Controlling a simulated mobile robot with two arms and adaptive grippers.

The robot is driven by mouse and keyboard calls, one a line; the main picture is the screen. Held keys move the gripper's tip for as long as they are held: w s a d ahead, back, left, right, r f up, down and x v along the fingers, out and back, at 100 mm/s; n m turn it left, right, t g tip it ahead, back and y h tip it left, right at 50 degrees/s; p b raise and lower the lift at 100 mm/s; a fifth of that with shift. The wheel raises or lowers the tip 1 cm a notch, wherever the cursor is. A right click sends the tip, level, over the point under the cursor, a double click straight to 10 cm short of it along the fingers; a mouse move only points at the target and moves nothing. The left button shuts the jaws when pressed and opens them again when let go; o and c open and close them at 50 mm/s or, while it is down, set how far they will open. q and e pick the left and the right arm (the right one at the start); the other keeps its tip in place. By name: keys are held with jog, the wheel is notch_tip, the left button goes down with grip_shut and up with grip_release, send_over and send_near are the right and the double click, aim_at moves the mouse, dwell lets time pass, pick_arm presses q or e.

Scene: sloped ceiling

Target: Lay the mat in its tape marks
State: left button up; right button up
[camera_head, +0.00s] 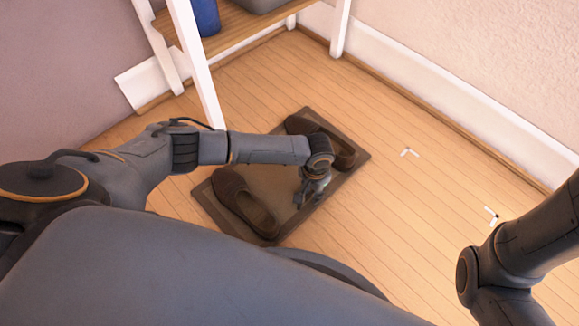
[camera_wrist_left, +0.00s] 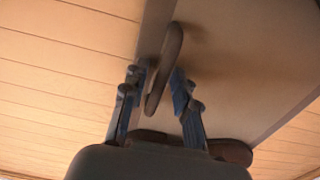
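The mat (camera_head: 277,180) is a flat brown rectangle with a darker raised border, lying on the wood floor; it also shows in the left wrist view (camera_wrist_left: 235,60). Two brown shoes rest on it, one nearer (camera_head: 243,202) and one farther (camera_head: 322,140). White tape corners (camera_head: 409,152) (camera_head: 492,216) lie on the floor to the right, apart from the mat. My left gripper (camera_head: 313,192) is low over the mat's right side. In the left wrist view its fingers (camera_wrist_left: 157,78) are apart, either side of a narrow brown handle-like piece (camera_wrist_left: 166,65) at the mat's edge; contact is unclear.
A white-legged shelf (camera_head: 240,24) with a blue object (camera_head: 206,17) stands behind the mat. White baseboards (camera_head: 460,98) edge the walls. Bare floor lies around the tape corners. My right arm (camera_head: 520,250) is at the right; its gripper is out of view.

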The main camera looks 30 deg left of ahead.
pick_arm(q)
grip_shut()
jog(key=shift+w+r, duration=0.1)
jog(key=shift+s+d+p, duration=0.15)
jog(key=shift+d+p, duration=0.05)
jog(key=shift+d, duration=0.8)
jog(key=shift+s+d+p, duration=0.1)
jog(key=shift+d+p, duration=0.1)
jog(key=shift+d, duration=0.8)
jog(key=shift+s+d, duration=0.2)
jog(key=shift+d, duration=1.5)
jog(key=shift+s+d, duration=0.15)
jog(key=shift+d, duration=1.05)
jog(key=shift+s+d, duration=0.1)
jog(key=shift+d, duration=1.2)
